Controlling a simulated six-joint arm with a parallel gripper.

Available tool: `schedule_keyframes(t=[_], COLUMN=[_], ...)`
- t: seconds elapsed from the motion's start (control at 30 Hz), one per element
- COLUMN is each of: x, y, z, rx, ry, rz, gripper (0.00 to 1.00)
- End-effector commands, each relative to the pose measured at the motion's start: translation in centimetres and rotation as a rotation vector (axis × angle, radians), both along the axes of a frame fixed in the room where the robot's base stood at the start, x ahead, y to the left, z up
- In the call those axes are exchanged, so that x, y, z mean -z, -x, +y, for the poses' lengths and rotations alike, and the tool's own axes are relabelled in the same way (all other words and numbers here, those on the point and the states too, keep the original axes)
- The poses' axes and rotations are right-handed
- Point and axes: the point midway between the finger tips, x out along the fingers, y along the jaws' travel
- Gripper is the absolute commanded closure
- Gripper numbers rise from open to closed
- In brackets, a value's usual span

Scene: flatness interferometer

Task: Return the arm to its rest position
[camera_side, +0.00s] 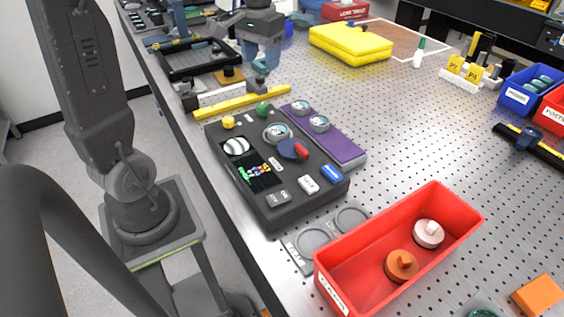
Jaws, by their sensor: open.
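My gripper (261,64) shows at the top of the side view, above the far left part of the perforated metal table (430,130). It points down, its two blue-grey fingers are apart, and I see nothing held between them. A small dark knob-like part stands just below the fingers in the picture; I cannot tell the gap between them. My dark arm links and base fill the left side, beside the table edge. The upper part of my arm is cut off by the frame.
A black control box (300,205) with knobs and buttons stands near the left edge. A red tray (345,275) with two knobbed discs is in front. The middle right is mostly clear.

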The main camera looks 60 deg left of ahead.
Motion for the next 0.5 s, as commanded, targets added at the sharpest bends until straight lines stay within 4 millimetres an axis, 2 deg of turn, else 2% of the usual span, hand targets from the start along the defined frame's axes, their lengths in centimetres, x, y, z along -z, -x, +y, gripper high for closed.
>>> schedule_keyframes(t=[0.17,0.3,0.4,0.5], x=[-1.5,-1.6,-1.1,-0.4], y=[3.1,6.7,9.3,11.4], z=[-6.1,-10.8,-13.3,-15.0], rx=[0.109,0.208,0.271,0.321], ry=[-0.043,-0.068,-0.075,-0.075], rz=[-0.12,-0.238,-0.318,-0.384], gripper=[0.43,0.43,0.43,0.43])
